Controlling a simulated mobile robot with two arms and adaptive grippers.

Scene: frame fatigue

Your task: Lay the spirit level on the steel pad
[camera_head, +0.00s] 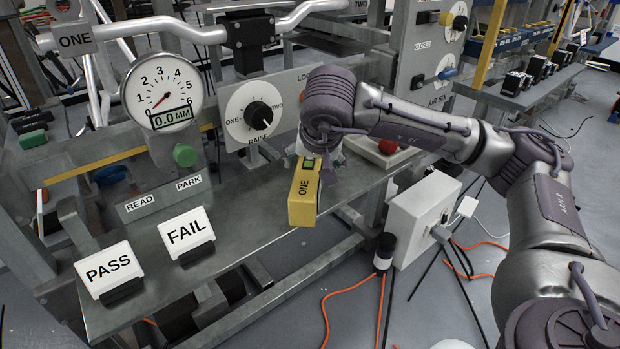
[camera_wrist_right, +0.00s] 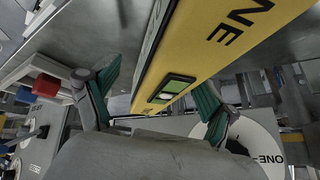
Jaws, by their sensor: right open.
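The spirit level (camera_head: 303,203) is a yellow bar marked ONE with a green vial window, near the front edge of the grey steel bench. My right gripper (camera_head: 318,152) is at its far end. In the right wrist view the level (camera_wrist_right: 225,45) runs between the two green-padded fingers of the right gripper (camera_wrist_right: 158,82), which is open. I cannot tell whether the pads touch the level, or whether its underside rests on the bench. I cannot pick out a separate steel pad with certainty. My left gripper is not in view.
PASS (camera_head: 109,270) and FAIL (camera_head: 187,232) cards stand at the bench's left. A dial gauge (camera_head: 162,92) reading 0.0 MM and a ONE/TWO knob (camera_head: 254,117) are behind. A red button (camera_head: 387,147) and white box (camera_head: 420,215) are right. Bare bench (camera_head: 245,215) lies between FAIL and the level.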

